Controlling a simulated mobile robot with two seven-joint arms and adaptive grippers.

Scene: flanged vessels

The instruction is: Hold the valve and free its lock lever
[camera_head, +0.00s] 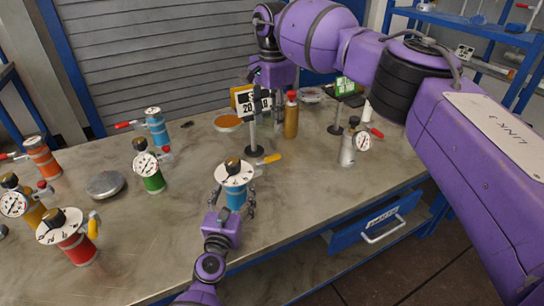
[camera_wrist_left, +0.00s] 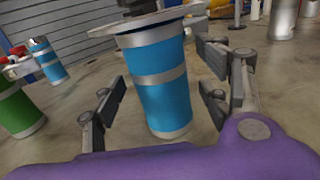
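The valve (camera_head: 234,173) is a blue cylinder with a white dial flange and a dark, gold-toned knob on top. It stands upright on the bench. Its lock lever (camera_head: 271,159) has an orange grip and points to the upper right from the flange. My left gripper (camera_head: 232,203) is open around the blue body. In the left wrist view the blue body (camera_wrist_left: 163,85) stands between the open fingers, with gaps on both sides. My right gripper (camera_head: 262,108) points down behind the valve, near a grey stand. Its fingers are too small and overlapped to read. The lever is hidden in the wrist view.
A gold bottle (camera_head: 291,117) with a red cap and a yellow number sign (camera_head: 245,101) stand close to my right gripper. A white gauge vessel (camera_head: 349,145) is to the right. A green gauge vessel (camera_head: 150,172) is left. Bench space right of the valve is clear.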

